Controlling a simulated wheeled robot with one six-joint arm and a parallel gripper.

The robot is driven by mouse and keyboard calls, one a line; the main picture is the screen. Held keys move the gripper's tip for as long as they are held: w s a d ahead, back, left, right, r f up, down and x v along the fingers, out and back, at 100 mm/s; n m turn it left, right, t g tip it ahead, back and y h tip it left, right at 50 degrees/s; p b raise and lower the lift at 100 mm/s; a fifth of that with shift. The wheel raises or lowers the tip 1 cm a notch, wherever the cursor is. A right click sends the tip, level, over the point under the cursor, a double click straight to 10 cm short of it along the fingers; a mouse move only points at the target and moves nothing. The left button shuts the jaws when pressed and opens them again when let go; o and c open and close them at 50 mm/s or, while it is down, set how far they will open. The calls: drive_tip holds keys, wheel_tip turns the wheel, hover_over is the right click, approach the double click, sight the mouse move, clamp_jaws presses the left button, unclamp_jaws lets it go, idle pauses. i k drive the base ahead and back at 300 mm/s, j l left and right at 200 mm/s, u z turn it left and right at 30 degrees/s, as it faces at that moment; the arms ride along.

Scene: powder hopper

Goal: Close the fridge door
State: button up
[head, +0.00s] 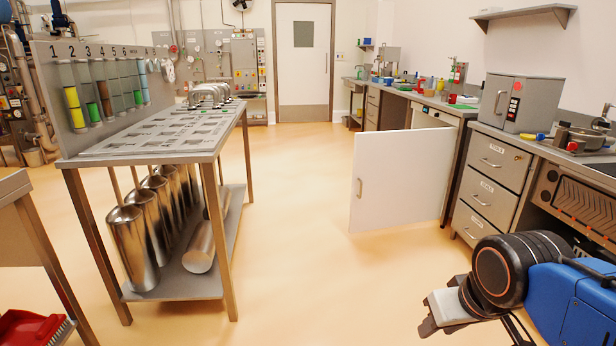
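The fridge door (402,182) is a flat white panel with a small handle at its left edge. It stands wide open, jutting from the right-hand counter row into the floor space. The fridge (436,115) is under the counter behind it; the door hides most of its front. My gripper (440,312) is at the lower right, in front of the door and apart from it. The wrist hides part of it, and I cannot tell whether its fingers are open or shut.
Labelled grey drawers (490,180) stand right of the door, with a grey box appliance (526,104) on top. A workbench (160,140) with metal cylinders on its lower shelf stands at the left. The floor (300,220) between is clear.

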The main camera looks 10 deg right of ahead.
sight(399, 178)
drive_tip(key=i+j+z, duration=0.1)
drive_tip(key=i+z, duration=0.15)
drive_tip(key=i, duration=0.35)
drive_tip(key=i+j+z, duration=0.25)
drive_tip(key=i, duration=0.35)
drive_tip(key=i+j+z, duration=0.2)
drive_tip(key=i+j, duration=0.15)
drive_tip(key=i, duration=0.2)
drive_tip(key=i+j+z, duration=0.25)
drive_tip(key=i+j, duration=0.2)
drive_tip(key=i+j+u, duration=0.15)
drive_tip(key=i+u, duration=0.2)
drive_tip(key=i, duration=0.2)
